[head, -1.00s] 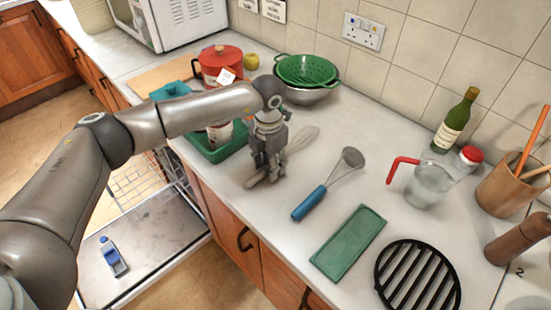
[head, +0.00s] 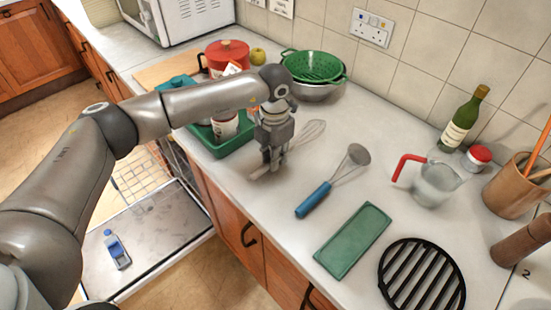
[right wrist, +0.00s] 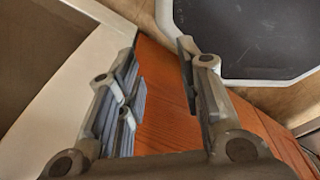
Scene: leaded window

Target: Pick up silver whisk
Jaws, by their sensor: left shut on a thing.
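The silver whisk (head: 312,131) is in the middle of the head view, over the counter. Its wire loops point up and to the right, and its handle end sticks out at the lower left of my left gripper. My left gripper (head: 270,165) points down and is shut on the whisk's handle, hiding part of it. The whisk seems to be slightly above the counter. My right gripper (right wrist: 162,58) shows in the right wrist view, with its fingers apart and nothing between them.
A strainer with a blue handle (head: 313,200) lies to the right of the whisk. A green tray (head: 352,240), a black trivet (head: 422,277) and a glass jug (head: 433,184) are farther right. A green rack (head: 215,145) with a can stands at left, a green colander (head: 313,67) behind.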

